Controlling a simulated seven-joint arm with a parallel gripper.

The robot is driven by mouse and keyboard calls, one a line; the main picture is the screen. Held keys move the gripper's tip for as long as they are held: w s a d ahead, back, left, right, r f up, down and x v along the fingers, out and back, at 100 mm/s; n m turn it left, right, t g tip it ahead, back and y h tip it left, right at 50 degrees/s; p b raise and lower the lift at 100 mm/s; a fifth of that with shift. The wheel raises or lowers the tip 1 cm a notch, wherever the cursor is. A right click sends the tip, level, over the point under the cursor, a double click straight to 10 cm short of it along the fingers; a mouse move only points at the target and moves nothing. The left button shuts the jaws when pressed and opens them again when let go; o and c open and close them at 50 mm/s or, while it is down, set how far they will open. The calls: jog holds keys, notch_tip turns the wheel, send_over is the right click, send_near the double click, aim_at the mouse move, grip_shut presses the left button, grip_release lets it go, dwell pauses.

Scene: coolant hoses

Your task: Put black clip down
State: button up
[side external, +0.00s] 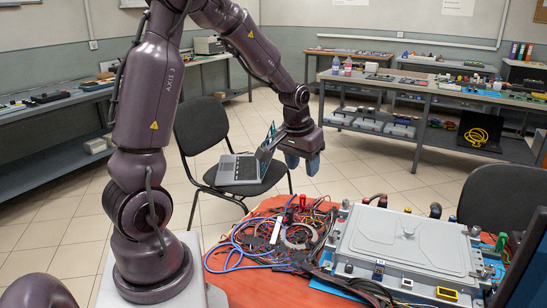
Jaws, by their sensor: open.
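My gripper (302,163) hangs at the end of my arm in the upper middle of the side external view, pointing down. Its grey-blue fingers are apart, and I see nothing held between them. It is well above the orange-red table (333,188), over its back edge, in front of the chair and laptop. I cannot pick out the black clip for certain. Small dark parts lie among the tangle of hoses and cables (262,240) below, too small to tell apart.
A large grey case (402,248) on a blue mat fills the table's right side, with small connectors along its edges. A laptop (242,168) sits on a black chair (205,130) behind. Another chair (497,195) stands at the right.

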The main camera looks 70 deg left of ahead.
jog(key=s+d+r+m+t, duration=0.1)
jog(key=s+d+r+m, duration=0.2)
jog(key=s+d+r, duration=0.3)
jog(key=s+d+r+m+t+h, duration=0.1)
jog(key=s+d+r, duration=0.5)
jog(key=d, duration=0.6)
jog(key=s+m+t, duration=0.1)
jog(key=m, duration=0.1)
jog(key=shift+d+r+m, duration=0.35)
jog(key=shift+r+m, duration=0.05)
jog(key=shift+o, duration=0.2)
dwell(0.6)
